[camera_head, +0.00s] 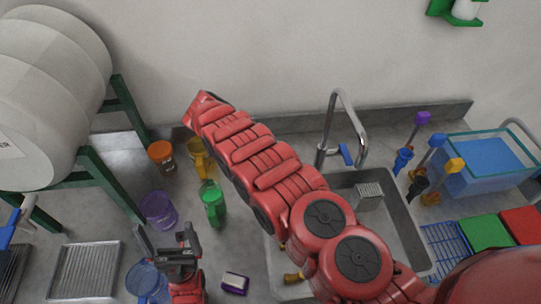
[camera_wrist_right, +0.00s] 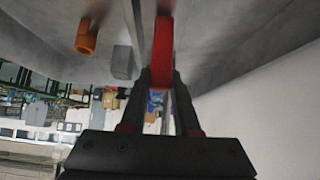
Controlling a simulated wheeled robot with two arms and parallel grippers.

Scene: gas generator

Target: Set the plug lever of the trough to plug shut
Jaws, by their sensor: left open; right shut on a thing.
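The trough (camera_head: 392,232) is a grey metal basin right of the middle in the head view, partly hidden by my right arm. In the right wrist view my right gripper (camera_wrist_right: 161,78) is shut on a red, bar-like part (camera_wrist_right: 162,48), which looks like the plug lever. Its far end and setting cannot be made out. The head view does not show my right gripper; my red arm covers that area. My left gripper (camera_head: 170,238) is open and empty at the lower left, over the counter near a blue jug (camera_head: 146,282).
A tap (camera_head: 345,105) with a blue lever (camera_head: 345,154) stands behind the trough. Green (camera_head: 213,205), purple (camera_head: 159,210), yellow (camera_head: 201,158) and orange (camera_head: 161,155) vessels stand left of it. A large tank (camera_head: 50,95) rests on a green frame. A blue tub (camera_head: 488,165) stands right.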

